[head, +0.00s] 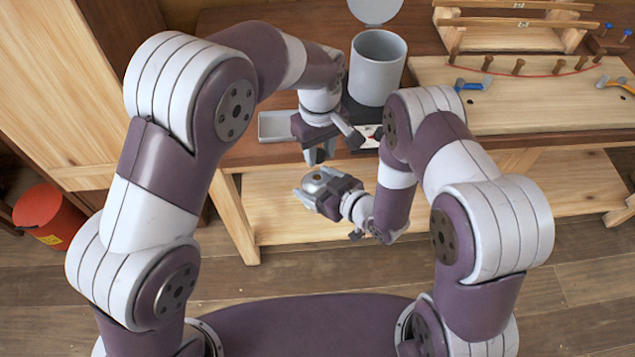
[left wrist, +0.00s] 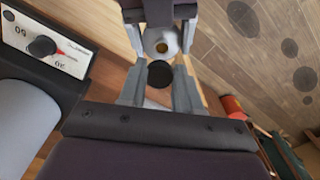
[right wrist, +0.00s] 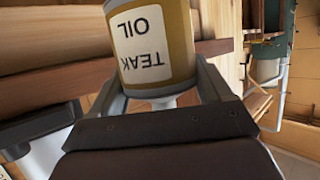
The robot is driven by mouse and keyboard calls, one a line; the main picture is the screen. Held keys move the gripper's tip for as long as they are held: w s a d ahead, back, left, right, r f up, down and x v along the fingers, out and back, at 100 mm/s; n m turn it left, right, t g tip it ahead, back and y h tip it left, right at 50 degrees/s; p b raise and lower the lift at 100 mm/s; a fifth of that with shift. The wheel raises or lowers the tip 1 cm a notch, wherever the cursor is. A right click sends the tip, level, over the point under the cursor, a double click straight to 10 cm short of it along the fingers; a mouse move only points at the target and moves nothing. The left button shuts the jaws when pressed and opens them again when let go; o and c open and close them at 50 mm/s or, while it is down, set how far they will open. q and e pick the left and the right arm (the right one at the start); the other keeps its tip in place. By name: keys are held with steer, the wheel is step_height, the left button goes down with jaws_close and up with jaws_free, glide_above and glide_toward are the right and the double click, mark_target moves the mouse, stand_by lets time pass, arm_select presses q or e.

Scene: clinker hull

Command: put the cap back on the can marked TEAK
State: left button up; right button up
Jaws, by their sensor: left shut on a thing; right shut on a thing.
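The can marked TEAK (right wrist: 155,50) has a golden body and a white label reading TEAK OIL, upside down in the right wrist view. My right gripper (head: 308,191) is shut around it, with its fingers on either side. The can's grey top shows in the head view (head: 322,180), and its small brass-coloured opening shows uncovered in the left wrist view (left wrist: 162,47). My left gripper (head: 316,156) is shut on the black cap (left wrist: 160,74), seen between its fingertips. The left gripper points down above the can. The cap looks apart from the opening; the exact gap is unclear.
A grey pot (head: 378,68) with a raised lid stands on the bench behind, by a dial panel (left wrist: 50,47). A pale tray (head: 280,126) lies at the bench's left front. A red bucket (head: 48,215) stands on the floor at left. A lower wooden shelf (head: 270,210) lies beneath.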

mark_target(318, 178)
arm_select(q)
steer(key=shift+s+a+n, duration=0.15)
steer(key=shift+n, duration=0.45)
steer(key=shift+f, duration=0.1)
steer(key=shift+f, duration=2)
steer(key=shift+f, duration=0.85)
steer(key=shift+f, duration=0.6)
